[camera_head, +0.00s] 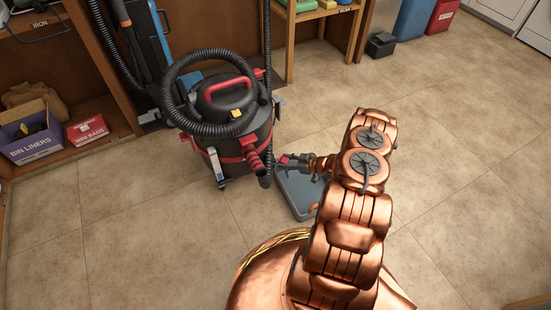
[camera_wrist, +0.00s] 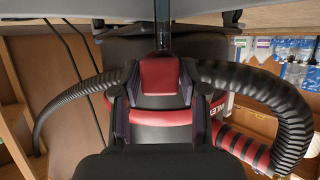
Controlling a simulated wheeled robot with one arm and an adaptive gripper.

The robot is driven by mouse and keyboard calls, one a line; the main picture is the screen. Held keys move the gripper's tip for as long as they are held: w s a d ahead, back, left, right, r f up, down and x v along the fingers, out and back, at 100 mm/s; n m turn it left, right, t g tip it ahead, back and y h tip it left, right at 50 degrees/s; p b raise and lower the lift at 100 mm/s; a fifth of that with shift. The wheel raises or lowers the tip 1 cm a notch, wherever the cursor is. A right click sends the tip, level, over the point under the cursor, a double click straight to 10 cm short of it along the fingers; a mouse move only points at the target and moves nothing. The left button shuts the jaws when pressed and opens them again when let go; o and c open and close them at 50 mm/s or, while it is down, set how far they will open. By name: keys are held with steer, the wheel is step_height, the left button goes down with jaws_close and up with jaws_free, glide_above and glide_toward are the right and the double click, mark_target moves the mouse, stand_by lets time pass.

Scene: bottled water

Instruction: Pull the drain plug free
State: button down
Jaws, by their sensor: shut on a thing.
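A black and red wet vacuum (camera_head: 222,125) stands on the tiled floor, left of my arm. My gripper (camera_head: 290,160) reaches its right side, low by the drum. In the wrist view my gripper (camera_wrist: 160,103) has its two dark fingers closed on the sides of a red piece, which looks like the drain plug (camera_wrist: 160,76). A little red also shows at the fingertips in the head view (camera_head: 284,158). The vacuum's red band and black body lie right behind the plug. I cannot tell whether the plug is seated or apart from the drum.
A grey shallow tray (camera_head: 293,195) lies on the floor under my gripper. The black hose (camera_wrist: 284,110) loops close beside the fingers, with a red ribbed fitting (camera_head: 257,163) on the drum. Wooden shelving with boxes (camera_head: 33,138) stands left.

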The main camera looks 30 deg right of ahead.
steer(key=shift+s+d, duration=0.5)
steer(key=shift+s, duration=0.35)
steer(key=shift+r+p, duration=0.15)
steer(key=shift+p, duration=0.15)
stand_by(0.9)
